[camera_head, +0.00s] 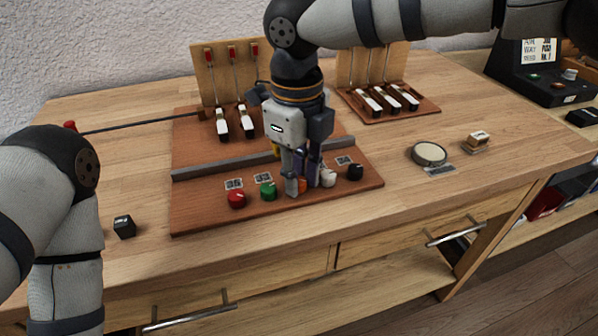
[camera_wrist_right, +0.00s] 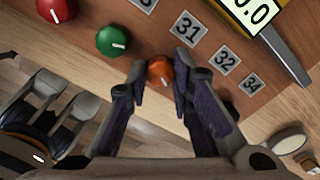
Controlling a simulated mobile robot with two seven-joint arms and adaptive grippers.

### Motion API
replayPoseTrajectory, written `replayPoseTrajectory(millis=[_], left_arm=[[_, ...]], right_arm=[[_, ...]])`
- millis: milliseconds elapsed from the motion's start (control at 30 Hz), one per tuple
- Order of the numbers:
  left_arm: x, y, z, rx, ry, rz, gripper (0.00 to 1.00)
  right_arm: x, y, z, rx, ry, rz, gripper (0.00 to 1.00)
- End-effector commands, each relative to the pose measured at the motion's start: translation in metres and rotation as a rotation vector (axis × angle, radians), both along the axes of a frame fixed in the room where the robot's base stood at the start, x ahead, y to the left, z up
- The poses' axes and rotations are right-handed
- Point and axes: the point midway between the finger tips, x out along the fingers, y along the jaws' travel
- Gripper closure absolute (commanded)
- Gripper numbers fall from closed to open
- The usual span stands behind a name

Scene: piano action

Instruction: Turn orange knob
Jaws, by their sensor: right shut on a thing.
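The orange knob (camera_wrist_right: 160,71) sits on the reddish-brown board (camera_head: 204,217), between the green knob (camera_head: 268,191) and the white knob (camera_head: 328,177). My right gripper (camera_head: 301,190) points down over it and is shut on it, with one finger on each side in the right wrist view. In the head view the fingers hide most of the orange knob. Its white pointer mark shows in the right wrist view. My left arm comes in at the left, but its gripper is not in view.
A red knob (camera_head: 237,199) and a black knob (camera_head: 355,171) stand in the same row, with number labels behind. A grey rail (camera_head: 220,164) crosses the board. A black cube (camera_head: 124,227) and a round dish (camera_head: 429,153) lie on the wooden table.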

Motion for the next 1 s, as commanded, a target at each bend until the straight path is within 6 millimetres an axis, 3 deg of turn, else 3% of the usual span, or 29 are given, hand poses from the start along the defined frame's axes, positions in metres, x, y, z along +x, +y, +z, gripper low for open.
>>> replayPoseTrajectory(millis=[167,200,233,667,833,867,1000], left_arm=[[-0.001,0.0,-0.001,0.0,0.004,0.0,0.62],[-0.001,0.0,-0.001,0.0,0.004,0.0,0.62],[-0.001,0.0,-0.001,0.0,0.004,0.0,0.62],[-0.002,0.0,-0.001,0.0,0.005,0.0,0.62],[-0.014,0.0,-0.014,0.0,0.052,0.0,0.62],[-0.016,0.0,-0.016,0.0,0.059,0.0,0.62],[-0.012,0.0,-0.011,0.0,0.043,0.0,0.62]], right_arm=[[0.001,0.0,-0.001,0.001,-0.001,-0.003,1.0],[0.001,0.0,-0.001,0.001,-0.001,-0.003,0.75],[0.001,0.0,-0.001,0.001,-0.001,-0.003,0.7],[0.001,0.0,-0.001,0.0,0.0,-0.011,0.7],[0.002,0.0,-0.006,-0.001,0.005,-0.207,0.7],[0.002,0.0,-0.003,-0.002,0.002,-0.256,0.7],[0.002,0.001,0.042,0.003,-0.005,-0.271,0.7]])
